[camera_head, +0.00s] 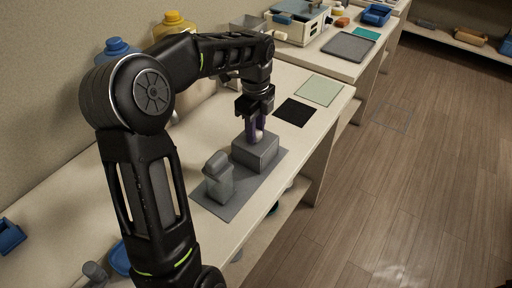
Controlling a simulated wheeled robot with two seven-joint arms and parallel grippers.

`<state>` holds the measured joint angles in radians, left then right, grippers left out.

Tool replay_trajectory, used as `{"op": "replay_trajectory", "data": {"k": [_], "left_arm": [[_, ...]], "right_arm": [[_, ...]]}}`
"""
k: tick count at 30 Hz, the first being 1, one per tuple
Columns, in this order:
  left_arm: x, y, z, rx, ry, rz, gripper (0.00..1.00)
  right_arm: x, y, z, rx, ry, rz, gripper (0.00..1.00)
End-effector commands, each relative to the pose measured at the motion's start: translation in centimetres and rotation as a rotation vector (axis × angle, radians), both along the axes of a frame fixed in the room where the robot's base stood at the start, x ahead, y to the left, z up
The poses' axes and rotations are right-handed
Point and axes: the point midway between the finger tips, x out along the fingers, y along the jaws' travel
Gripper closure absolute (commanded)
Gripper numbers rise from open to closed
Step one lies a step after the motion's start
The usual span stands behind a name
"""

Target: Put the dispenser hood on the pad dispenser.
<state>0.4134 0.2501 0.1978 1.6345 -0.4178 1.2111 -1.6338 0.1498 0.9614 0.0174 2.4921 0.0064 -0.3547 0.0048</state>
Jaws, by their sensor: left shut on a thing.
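My left gripper (256,132) points down over a grey box-shaped block (258,155), which looks like the pad dispenser. Its dark purple fingers are shut on a small pale piece, probably the dispenser hood, mostly hidden between them. The piece is right at the block's top; I cannot tell whether it touches or is seated. The block stands on the far part of a grey mat (212,208). A grey upright piece with a slanted top (219,185) stands on the mat nearer to me, apart from the gripper. My right gripper is not in view.
A black square (295,111) and a pale green sheet (320,90) lie flat beyond the block. Blue (117,46) and yellow (173,21) topped containers stand along the wall, partly behind my arm. The counter's open edge is on the right.

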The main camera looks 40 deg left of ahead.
Motion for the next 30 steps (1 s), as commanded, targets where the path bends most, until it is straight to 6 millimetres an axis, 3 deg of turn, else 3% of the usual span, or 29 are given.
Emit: {"op": "replay_trajectory", "data": {"k": [30], "left_arm": [[0.02, 0.0, 0.78, 0.0, -0.001, 0.0, 1.0]], "right_arm": [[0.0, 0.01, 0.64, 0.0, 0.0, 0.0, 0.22]]}}
